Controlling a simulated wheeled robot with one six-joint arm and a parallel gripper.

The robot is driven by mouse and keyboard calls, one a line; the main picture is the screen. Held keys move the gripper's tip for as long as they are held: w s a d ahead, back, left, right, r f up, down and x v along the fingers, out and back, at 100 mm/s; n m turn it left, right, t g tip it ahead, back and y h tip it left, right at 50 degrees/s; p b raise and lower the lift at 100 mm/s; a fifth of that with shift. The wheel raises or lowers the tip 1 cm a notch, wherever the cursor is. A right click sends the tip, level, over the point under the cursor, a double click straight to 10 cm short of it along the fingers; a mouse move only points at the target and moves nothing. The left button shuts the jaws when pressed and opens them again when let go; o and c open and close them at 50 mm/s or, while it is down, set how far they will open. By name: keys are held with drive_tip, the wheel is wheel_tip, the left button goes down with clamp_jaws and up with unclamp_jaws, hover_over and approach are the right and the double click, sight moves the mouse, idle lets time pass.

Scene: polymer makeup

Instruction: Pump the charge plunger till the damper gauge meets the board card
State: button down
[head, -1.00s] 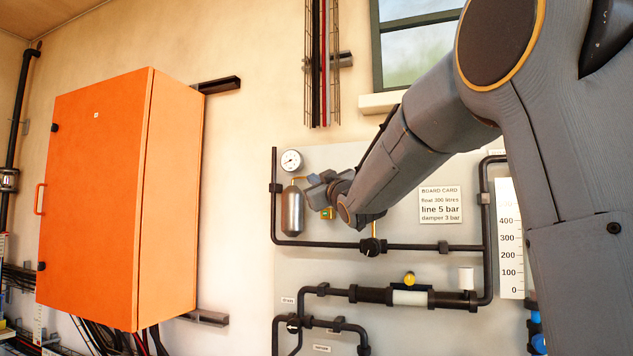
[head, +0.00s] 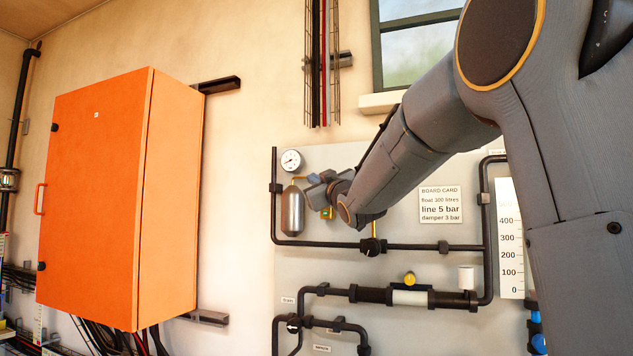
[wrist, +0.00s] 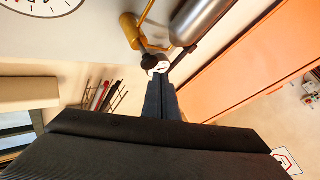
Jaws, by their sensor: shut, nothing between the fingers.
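The damper, a silver cylinder (head: 292,212), stands upright on the wall board, and its round white gauge (head: 291,161) sits just above it. The needle is too small to read surely. My gripper (head: 311,181) is shut and empty, beside the cylinder's top right. Contact is unclear. The board card (head: 440,205) reads line 5 bar, damper 3 bar.
A large orange cabinet (head: 100,200) stands out from the wall at left. Bare wall separates it from the board.

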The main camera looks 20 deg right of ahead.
drive_tip(key=shift+w+d, duration=0.1)
drive_tip(key=shift+w, duration=0.05)
idle(0.5)
drive_tip(key=shift+w+d, duration=0.15)
drive_tip(key=shift+w, duration=0.05)
drive_tip(key=shift+w+d, duration=0.95)
drive_tip(key=shift+w, duration=0.3)
idle(2.1)
drive_tip(key=shift+s+a+b, duration=0.55)
drive_tip(key=shift+s+a, duration=0.05)
drive_tip(key=shift+s, duration=0.2)
drive_tip(key=shift+s+a+b, duration=0.5)
drive_tip(key=shift+s+a, duration=0.1)
drive_tip(key=shift+s, duration=0.2)
drive_tip(key=shift+a, duration=0.1)
drive_tip(key=shift+s+a+b, duration=0.7)
drive_tip(key=shift+s+b, duration=0.05)
drive_tip(key=shift+s, duration=0.25)
drive_tip(key=shift+s+a+b, duration=0.65)
drive_tip(key=shift+s+b, duration=0.05)
drive_tip(key=shift+s, duration=0.3)
drive_tip(key=shift+f, duration=0.1)
